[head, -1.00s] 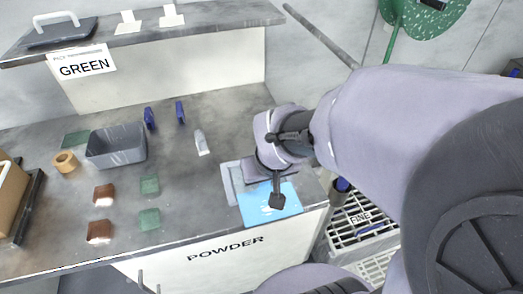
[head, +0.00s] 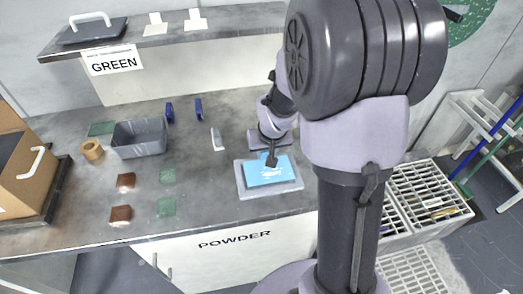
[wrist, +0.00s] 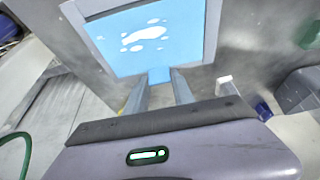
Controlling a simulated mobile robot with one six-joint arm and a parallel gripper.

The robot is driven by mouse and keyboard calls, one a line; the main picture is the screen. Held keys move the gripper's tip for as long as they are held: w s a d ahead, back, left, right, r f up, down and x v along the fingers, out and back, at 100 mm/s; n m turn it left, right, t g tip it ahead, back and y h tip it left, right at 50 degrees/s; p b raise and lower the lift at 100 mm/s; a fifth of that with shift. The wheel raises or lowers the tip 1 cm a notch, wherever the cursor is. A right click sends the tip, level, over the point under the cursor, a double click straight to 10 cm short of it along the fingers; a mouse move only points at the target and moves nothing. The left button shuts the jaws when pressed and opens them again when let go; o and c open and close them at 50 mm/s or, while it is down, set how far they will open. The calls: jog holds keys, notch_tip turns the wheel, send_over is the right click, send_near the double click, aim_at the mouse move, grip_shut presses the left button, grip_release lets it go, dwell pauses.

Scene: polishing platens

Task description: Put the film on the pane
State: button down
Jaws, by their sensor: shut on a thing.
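The film (head: 265,170) is a bright blue sheet with white glossy patches. It lies over the pane (head: 243,186), a grey plate on the bench, with the pane's border showing around it. In the wrist view the film (wrist: 140,38) sits inside the pane's grey border (wrist: 211,30). My gripper (head: 271,158) is shut on a small blue tab at the film's near edge, which shows between the fingers in the wrist view (wrist: 160,76). I cannot tell whether the film touches the pane all over.
On the bench (head: 210,185) left of the pane are a white-grey tube (head: 217,139), a grey bin (head: 139,139), a tan ring (head: 92,150), and brown and green squares. A cardboard box (head: 25,175) stands far left. White crates (head: 425,195) stand right of the bench.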

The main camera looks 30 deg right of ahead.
aim_at(269, 172)
jog(key=shift+f, duration=0.9)
jog(key=c, duration=1.1)
grip_release()
jog(key=shift+r, duration=0.1)
jog(key=shift+r, duration=0.1)
jog(key=p+v, duration=0.5)
jog(key=v, duration=0.7)
jog(key=s+a+r+y, duration=0.1)
jog(key=s+a+r, duration=0.3)
jog(key=s+a, duration=0.1)
jog(key=s+a+r+t+y, duration=0.1)
jog(key=s+a+r, duration=0.2)
jog(key=s+a, duration=0.2)
jog(key=s+a+r+m+y, duration=0.1)
jog(key=s+a+r, duration=0.3)
jog(key=s+a, duration=0.2)
jog(key=shift+s+r+t+b, duration=0.3)
jog(key=shift+s+r+b, duration=0.05)
jog(key=shift+s+r, duration=0.05)
